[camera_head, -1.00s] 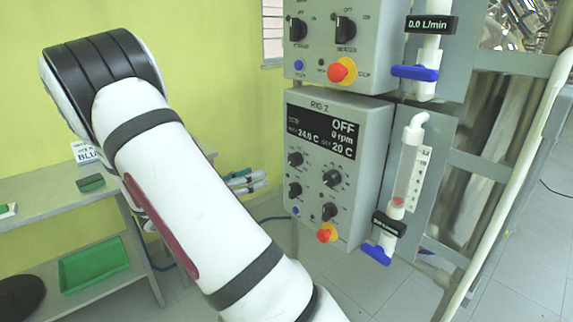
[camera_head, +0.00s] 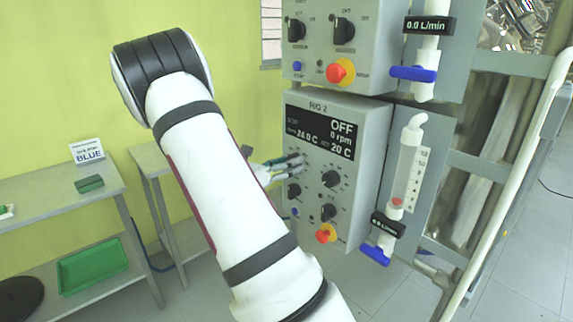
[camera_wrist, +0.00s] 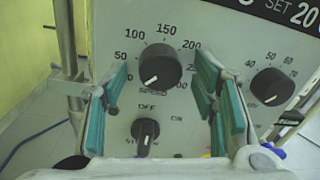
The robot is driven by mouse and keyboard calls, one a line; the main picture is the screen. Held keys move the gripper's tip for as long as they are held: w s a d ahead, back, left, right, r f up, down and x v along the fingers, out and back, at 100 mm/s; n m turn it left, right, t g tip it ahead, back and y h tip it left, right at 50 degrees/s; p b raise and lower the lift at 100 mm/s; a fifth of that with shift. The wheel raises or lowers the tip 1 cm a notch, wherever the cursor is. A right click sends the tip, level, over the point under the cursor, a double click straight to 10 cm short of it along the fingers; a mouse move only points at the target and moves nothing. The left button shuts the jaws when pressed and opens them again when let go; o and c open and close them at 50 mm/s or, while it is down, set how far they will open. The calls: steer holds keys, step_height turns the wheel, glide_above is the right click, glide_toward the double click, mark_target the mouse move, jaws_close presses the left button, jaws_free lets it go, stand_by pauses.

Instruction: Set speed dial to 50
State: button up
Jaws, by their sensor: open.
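The speed dial (camera_wrist: 160,65) is a round black knob on a grey panel, with a scale of 50, 100, 150, 200 and higher around it. Its white pointer line points to the lower left, below the 50 mark. My gripper (camera_wrist: 161,73) is open, its teal fingers on either side of the dial in the wrist view; I cannot tell whether they touch it. In the head view my gripper (camera_head: 287,164) is at the left part of the lower control box (camera_head: 372,128) and hides the speed dial. The display (camera_head: 320,135) reads OFF and 0 rpm.
Below the dial is a black switch (camera_wrist: 145,131) marked OFF and ON. A temperature dial (camera_wrist: 271,87) is to the right. A red stop button (camera_head: 326,233) sits low on the box. An upper control box (camera_head: 378,40) is above. Shelves with a green tray (camera_head: 92,265) stand left.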

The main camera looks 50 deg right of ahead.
steer(key=c, duration=1.2)
steer(key=shift+o, duration=0.2)
steer(key=m+p, duration=0.1)
steer(key=m, duration=0.7)
steer(key=shift+r, duration=0.1)
steer(key=shift+m, duration=0.4)
steer(key=o, duration=1.2)
steer(key=shift+c, duration=0.2)
